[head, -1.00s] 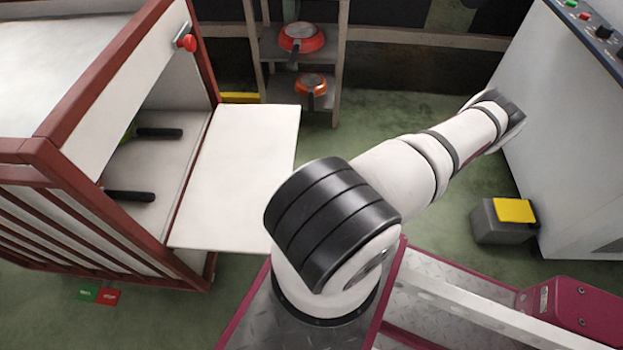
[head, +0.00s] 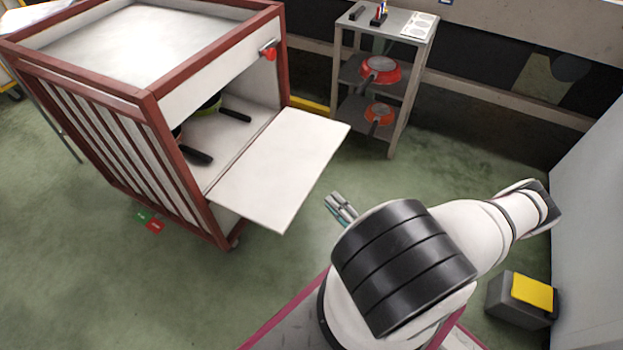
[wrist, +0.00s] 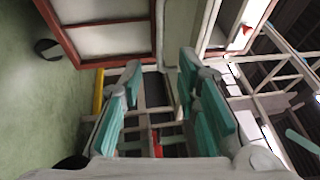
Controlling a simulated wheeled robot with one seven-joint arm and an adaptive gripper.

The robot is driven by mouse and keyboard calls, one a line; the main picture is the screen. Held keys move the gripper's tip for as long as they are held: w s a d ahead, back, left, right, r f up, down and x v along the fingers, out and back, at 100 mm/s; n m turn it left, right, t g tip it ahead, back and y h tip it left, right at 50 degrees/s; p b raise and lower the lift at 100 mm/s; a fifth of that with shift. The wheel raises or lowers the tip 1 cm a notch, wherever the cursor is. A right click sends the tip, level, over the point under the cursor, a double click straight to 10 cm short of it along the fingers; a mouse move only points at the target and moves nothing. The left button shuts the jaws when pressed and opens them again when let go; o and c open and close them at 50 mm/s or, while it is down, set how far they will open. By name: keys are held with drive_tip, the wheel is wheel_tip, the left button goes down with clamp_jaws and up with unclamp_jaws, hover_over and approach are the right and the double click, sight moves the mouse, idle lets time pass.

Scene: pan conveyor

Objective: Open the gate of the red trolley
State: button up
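The red trolley (head: 150,95) stands at the left in the head view, a red-framed box with white panels. Its gate (head: 283,165) is a white panel that is folded down and sticks out roughly level, leaving the front opening uncovered. A red knob (head: 268,49) sits on the panel above the opening. My gripper (head: 340,207) shows just right of the gate's outer corner, partly hidden behind my arm. In the wrist view my gripper's (wrist: 160,95) teal fingers are spread apart with nothing between them. Part of the trolley (wrist: 105,35) shows ahead there, with the red knob (wrist: 247,29).
Dark-handled pans (head: 208,106) lie inside the trolley. A grey shelf (head: 398,135) with red pans (head: 380,70) stands behind. A grey box with a yellow top (head: 532,291) stands at the lower right.

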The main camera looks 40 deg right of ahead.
sight(307, 177)
drive_tip(key=w+b, duration=0.1)
drive_tip(key=w, duration=0.3)
drive_tip(key=w+r+b, duration=0.1)
drive_tip(key=w, duration=0.3)
drive_tip(key=w+r+b, duration=0.1)
drive_tip(key=w, duration=0.3)
drive_tip(key=shift+w+d, duration=0.25)
drive_tip(key=shift+d, duration=0.05)
clamp_jaws()
